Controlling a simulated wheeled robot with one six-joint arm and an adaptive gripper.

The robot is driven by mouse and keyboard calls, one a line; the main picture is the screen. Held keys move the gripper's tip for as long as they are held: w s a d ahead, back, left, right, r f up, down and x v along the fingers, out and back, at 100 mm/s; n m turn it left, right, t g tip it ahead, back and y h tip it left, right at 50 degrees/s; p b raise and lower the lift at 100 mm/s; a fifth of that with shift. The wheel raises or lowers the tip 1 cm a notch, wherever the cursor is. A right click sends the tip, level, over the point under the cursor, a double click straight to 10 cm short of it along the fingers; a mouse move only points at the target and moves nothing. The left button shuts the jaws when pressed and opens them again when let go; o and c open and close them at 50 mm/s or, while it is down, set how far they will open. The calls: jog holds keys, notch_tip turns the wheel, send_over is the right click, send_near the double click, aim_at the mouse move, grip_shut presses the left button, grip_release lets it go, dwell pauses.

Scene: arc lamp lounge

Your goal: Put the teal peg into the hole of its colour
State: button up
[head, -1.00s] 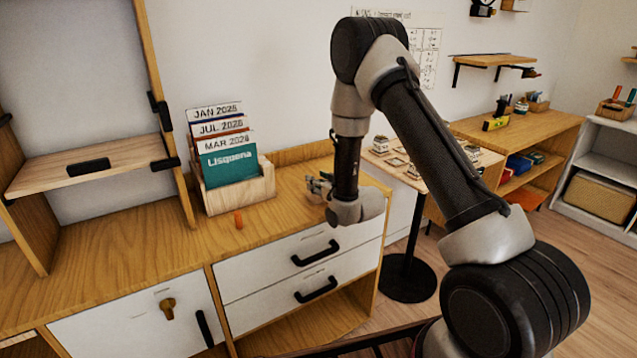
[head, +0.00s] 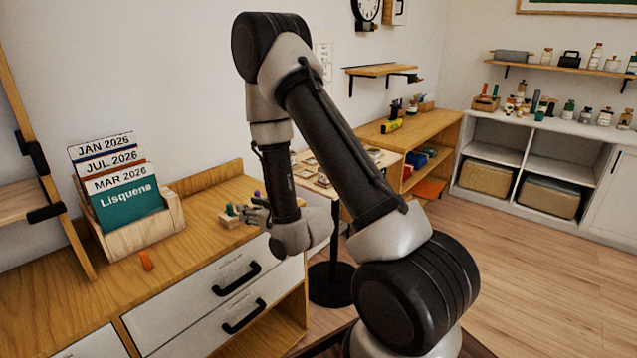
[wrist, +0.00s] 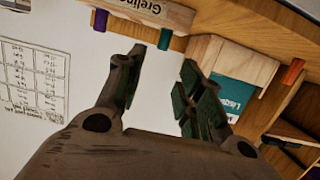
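The teal peg (wrist: 165,38) stands in a pale wooden block (wrist: 150,12) in the wrist view, beyond my fingertips and in line with the gap between them. A purple peg (wrist: 100,20) is in the same block. In the head view the block (head: 228,220) sits at the counter's right end, with the teal peg (head: 229,209) and purple peg (head: 257,195) small and partly hidden by my gripper (head: 258,213). I cannot make out a teal-coloured hole.
An orange peg (head: 146,260) lies on the wooden counter (head: 190,255) near a card holder (head: 150,228). It also shows in the wrist view (wrist: 293,72). A small round-based table stands right of the counter. A white shelf (head: 560,130) with bottles stands far right, across open floor.

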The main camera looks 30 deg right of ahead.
jog(key=s+d+r+m+g+h, duration=0.1)
jog(key=s+d+r+g+h, duration=0.2)
jog(key=r, duration=0.4)
jog(key=s+d+r+m+g+h, duration=0.1)
jog(key=s+d+r+g, duration=0.15)
jog(key=d+r, duration=0.4)
jog(key=s+r+g, duration=0.2)
jog(key=s+r, duration=0.2)
jog(key=s, duration=1)
jog(key=s+d+r+m+g, duration=0.1)
jog(key=s+r+g, duration=0.2)
jog(key=s, duration=1)
notch_tip(320, 180, up, 2)
jog(key=shift+s+d+m+h, duration=0.3)
jog(key=shift+s+h, duration=0.05)
jog(key=shift+h, duration=0.05)
